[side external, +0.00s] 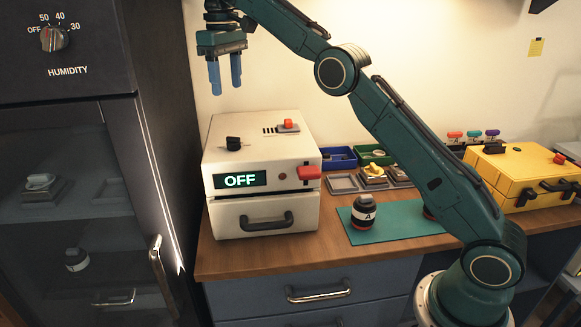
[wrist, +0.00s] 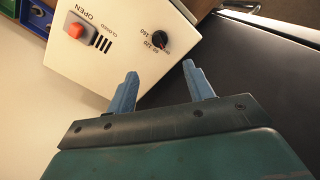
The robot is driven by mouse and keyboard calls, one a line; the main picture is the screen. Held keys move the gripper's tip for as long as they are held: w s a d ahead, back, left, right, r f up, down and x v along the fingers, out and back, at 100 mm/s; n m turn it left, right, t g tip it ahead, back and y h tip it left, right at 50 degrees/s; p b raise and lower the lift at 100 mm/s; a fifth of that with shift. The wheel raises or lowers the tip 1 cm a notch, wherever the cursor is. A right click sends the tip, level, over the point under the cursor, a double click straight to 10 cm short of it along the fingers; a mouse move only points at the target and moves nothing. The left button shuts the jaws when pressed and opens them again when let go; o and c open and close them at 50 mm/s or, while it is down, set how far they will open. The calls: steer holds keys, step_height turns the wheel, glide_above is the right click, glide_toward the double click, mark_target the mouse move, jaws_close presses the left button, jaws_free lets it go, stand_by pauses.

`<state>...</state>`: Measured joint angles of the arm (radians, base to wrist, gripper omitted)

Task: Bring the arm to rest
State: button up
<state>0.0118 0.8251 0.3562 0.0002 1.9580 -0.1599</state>
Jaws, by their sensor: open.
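My gripper (side external: 224,75) hangs in the air above the left part of the white box, its two blue fingers pointing down. In the wrist view the fingers (wrist: 158,82) are apart with nothing between them, so it is open and empty. My arm stretches from its base at the lower right up and over the bench to the upper left. The white box (side external: 222,219) stands below my gripper with its display reading OFF, and a gap separates the fingers from its top. The box top also shows in the wrist view (wrist: 126,47), with a red slider and a black dial.
A dark humidity cabinet (side external: 120,50) stands close on the left. A lens marked A (side external: 363,212) stands upright on the green mat (side external: 395,232). Blue (side external: 340,153) and green bins, small grey trays and a yellow case (side external: 505,172) sit farther right. The air around my gripper is clear.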

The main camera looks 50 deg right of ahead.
steer(key=shift+s+r, duration=0.1)
steer(key=shift+r, duration=0.15)
stand_by(0.3)
steer(key=s+r+t, duration=0.2)
steer(key=s+r, duration=0.1)
steer(key=s, duration=0.6)
steer(key=s+r+t, duration=0.1)
steer(key=s+r, duration=0.2)
steer(key=s, duration=0.6)
steer(key=s+f+t, duration=0.1)
steer(key=s+f, duration=0.6)
steer(key=s, duration=0.3)
steer(key=s+f+m+t, duration=0.1)
steer(key=s+f, duration=0.7)
steer(key=s, duration=0.2)
steer(key=shift+s+a+f+m+t, duration=0.15)
steer(key=shift+s+a+m+t, duration=0.15)
steer(key=shift+s+a, duration=0.05)
